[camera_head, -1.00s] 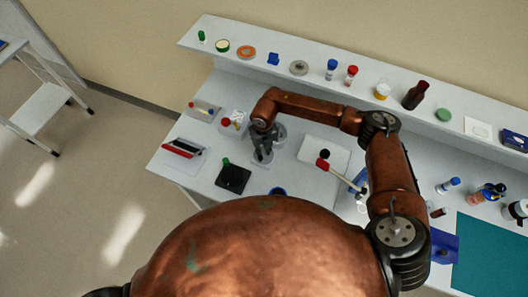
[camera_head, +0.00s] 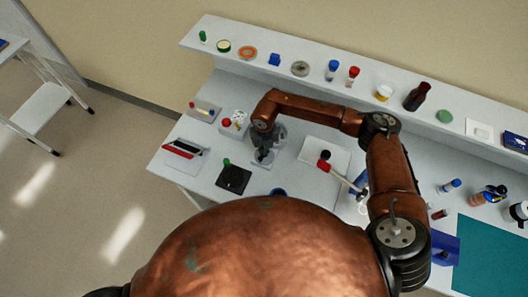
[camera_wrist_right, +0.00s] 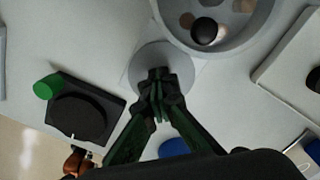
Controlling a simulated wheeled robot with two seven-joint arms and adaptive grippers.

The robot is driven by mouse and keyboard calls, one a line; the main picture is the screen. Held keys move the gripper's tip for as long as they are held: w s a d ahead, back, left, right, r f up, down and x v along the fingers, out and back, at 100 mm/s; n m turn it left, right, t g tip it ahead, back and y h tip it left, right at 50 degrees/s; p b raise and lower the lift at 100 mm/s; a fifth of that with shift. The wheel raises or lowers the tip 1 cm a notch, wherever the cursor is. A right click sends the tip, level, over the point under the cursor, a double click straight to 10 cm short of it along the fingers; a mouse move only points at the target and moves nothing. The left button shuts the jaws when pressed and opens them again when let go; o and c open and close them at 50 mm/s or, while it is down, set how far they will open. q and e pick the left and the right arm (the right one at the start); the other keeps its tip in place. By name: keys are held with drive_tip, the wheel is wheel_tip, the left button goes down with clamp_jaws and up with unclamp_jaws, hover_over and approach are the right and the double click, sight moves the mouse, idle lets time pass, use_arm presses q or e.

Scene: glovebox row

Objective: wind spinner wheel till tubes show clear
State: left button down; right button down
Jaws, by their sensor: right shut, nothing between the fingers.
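The spinner (camera_wrist_right: 222,49) is a round grey bowl-like piece at the top of the right wrist view, cut by the frame edge. Several brown and grey round spots show inside it, with a round black knob (camera_wrist_right: 204,31) near its front rim. I cannot tell whether the tubes look clear. My right gripper (camera_wrist_right: 158,84) is shut and empty, its tips over a smaller grey disc (camera_wrist_right: 139,70) in front of the bowl. I cannot tell whether they touch the disc. In the head view the right gripper (camera_head: 264,154) largely hides the spinner. My left gripper is not in view.
A black square pad (camera_head: 233,179) with a green-capped piece lies left of the gripper. A white tray (camera_head: 310,148) and a red-headed tool (camera_head: 324,163) lie to its right. A raised shelf (camera_head: 315,82) with several jars and bottles runs along the back.

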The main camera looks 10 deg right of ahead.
drive_tip(key=c, duration=2.7)
unclamp_jaws()
drive_tip(key=shift+s+d+f, duration=0.2)
drive_tip(key=shift+s+f, duration=0.15)
drive_tip(key=shift+f, duration=0.15)
drive_tip(key=o, duration=0.9)
drive_tip(key=shift+w, duration=0.1)
drive_tip(key=o, duration=0.9)
drive_tip(key=shift+w+a+r, duration=0.1)
drive_tip(key=shift+r, duration=0.15)
drive_tip(key=shift+o, duration=0.2)
drive_tip(key=shift+w+r, duration=0.1)
wheel_tip(320, 180, up, 12)
